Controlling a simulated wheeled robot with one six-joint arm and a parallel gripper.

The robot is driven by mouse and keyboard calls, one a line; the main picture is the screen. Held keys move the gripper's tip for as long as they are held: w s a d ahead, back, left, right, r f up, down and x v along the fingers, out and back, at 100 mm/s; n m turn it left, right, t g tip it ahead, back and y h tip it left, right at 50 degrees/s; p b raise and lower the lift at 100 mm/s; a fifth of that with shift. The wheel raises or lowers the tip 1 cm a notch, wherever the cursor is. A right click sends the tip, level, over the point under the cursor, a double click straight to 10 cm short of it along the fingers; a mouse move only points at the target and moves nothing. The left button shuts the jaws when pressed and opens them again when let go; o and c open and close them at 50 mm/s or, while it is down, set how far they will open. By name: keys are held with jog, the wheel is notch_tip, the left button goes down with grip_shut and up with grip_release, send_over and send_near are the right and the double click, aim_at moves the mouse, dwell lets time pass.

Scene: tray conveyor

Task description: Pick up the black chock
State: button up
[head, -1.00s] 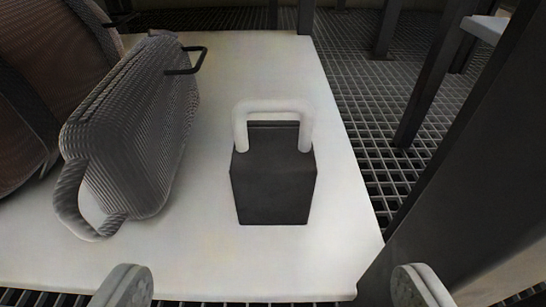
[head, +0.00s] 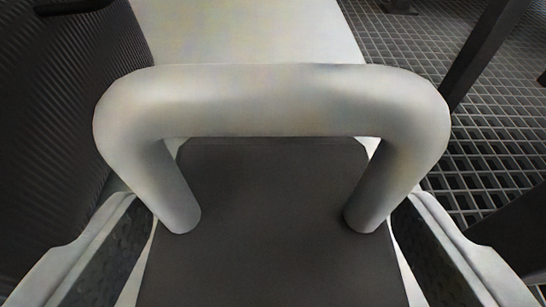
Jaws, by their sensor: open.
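The black chock (head: 270,230) fills the lower middle of the head view, with its thick white handle (head: 275,98) arching over its top face. It rests on the white board. My gripper (head: 275,255) is open, with one finger on the left and one on the right of the chock. The finger pads face the chock's sides. Whether they touch it I cannot tell. The lower part of the chock is out of the frame.
A grey ribbed bag (head: 60,120) stands close by on the left, near my left finger. Bare white board (head: 245,35) lies behind the handle. Metal grating (head: 420,60) and dark posts (head: 490,45) are on the right.

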jog(key=shift+x, duration=1.65)
jog(key=shift+f, duration=0.1)
jog(key=c, duration=1.5)
jog(key=shift+o, duration=0.2)
